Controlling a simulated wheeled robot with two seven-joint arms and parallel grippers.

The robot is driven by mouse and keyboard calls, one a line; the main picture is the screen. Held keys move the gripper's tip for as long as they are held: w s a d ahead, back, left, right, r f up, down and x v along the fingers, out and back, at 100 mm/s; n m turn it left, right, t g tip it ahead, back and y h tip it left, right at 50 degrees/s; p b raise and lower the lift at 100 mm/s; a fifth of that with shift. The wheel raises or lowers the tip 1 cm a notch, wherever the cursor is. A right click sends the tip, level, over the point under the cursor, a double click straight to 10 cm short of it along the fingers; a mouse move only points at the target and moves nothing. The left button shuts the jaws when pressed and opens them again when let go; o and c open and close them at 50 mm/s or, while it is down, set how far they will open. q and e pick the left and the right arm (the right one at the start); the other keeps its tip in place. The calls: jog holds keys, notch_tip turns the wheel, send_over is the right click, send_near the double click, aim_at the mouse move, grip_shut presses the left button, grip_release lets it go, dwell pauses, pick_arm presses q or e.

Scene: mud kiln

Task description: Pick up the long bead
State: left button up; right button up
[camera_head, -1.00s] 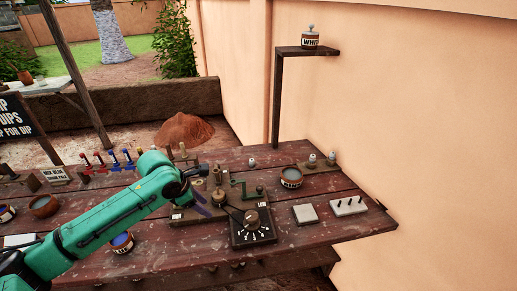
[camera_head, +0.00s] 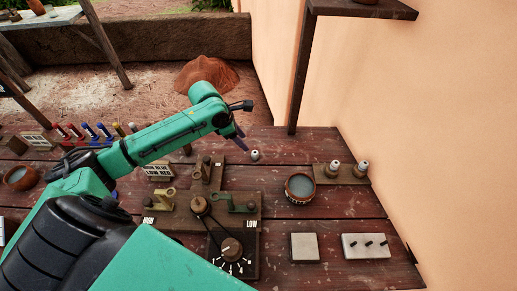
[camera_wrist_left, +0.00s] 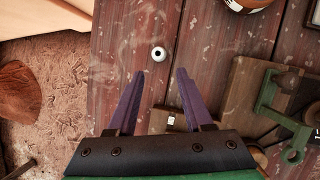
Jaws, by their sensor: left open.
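A small white bead (camera_head: 255,155) with a dark hole stands alone on the dark red plank table (camera_head: 325,227), near its back edge. In the left wrist view the same bead (camera_wrist_left: 158,53) shows from above, just beyond and between the fingertips. My left gripper (camera_head: 240,142) points down close to the left of this bead in the head view. Its purple fingers (camera_wrist_left: 160,76) are open and empty. Two more white pieces (camera_head: 333,167) (camera_head: 363,168) stand on a wooden block at the right. I cannot tell by length which is the long bead.
A brown bowl of grey liquid (camera_head: 300,187) stands right of the bead. A cranked wooden device with a dial (camera_head: 231,248) is in front. A pale square tile (camera_head: 305,247) and a pegged white block (camera_head: 366,246) lie at the right front. A wall bounds the right.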

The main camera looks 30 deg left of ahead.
aim_at(253, 153)
pick_arm(q)
jog(key=x, duration=0.7)
jog(key=p+x, duration=0.1)
jog(key=x, duration=0.3)
jog(key=shift+a+f, duration=0.1)
jog(key=shift+a, duration=0.15)
jog(key=shift+f, duration=0.15)
jog(key=shift+d, duration=0.1)
jog(key=shift+c, duration=0.3)
pick_arm(e)
jog(key=shift+s+d+r, duration=0.1)
jog(key=shift+s+r, duration=0.1)
jog(key=shift+r, duration=0.35)
pick_arm(q)
jog(key=c, duration=0.7)
